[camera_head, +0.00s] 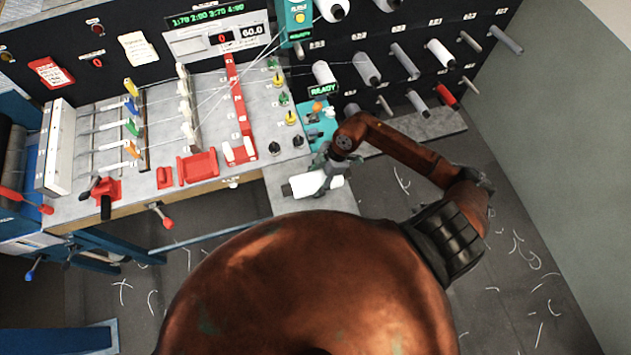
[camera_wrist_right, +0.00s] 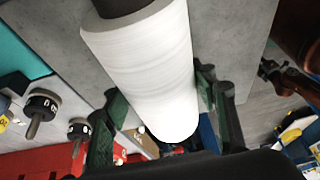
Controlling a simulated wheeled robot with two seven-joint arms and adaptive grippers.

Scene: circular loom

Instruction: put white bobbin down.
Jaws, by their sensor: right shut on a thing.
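The white bobbin (camera_head: 304,186) is at the grey shelf (camera_head: 283,206) at the front of the bench in the head view. It lies on its side there; I cannot tell whether it touches the shelf. My right gripper (camera_head: 328,172) is shut on it from above. In the right wrist view the white bobbin (camera_wrist_right: 150,65) fills the middle, with a dark core end at the top. The green fingers of my right gripper (camera_wrist_right: 165,115) stand on both sides of it. My left gripper is not in view.
A teal panel (camera_head: 318,128) with small knobs stands just behind the shelf. Black knobs (camera_head: 274,148) and a red tray (camera_head: 198,167) are to the left. A dark rack (camera_head: 400,50) with several bobbins on pegs rises behind. Open floor with thread scraps (camera_head: 520,245) is at the right.

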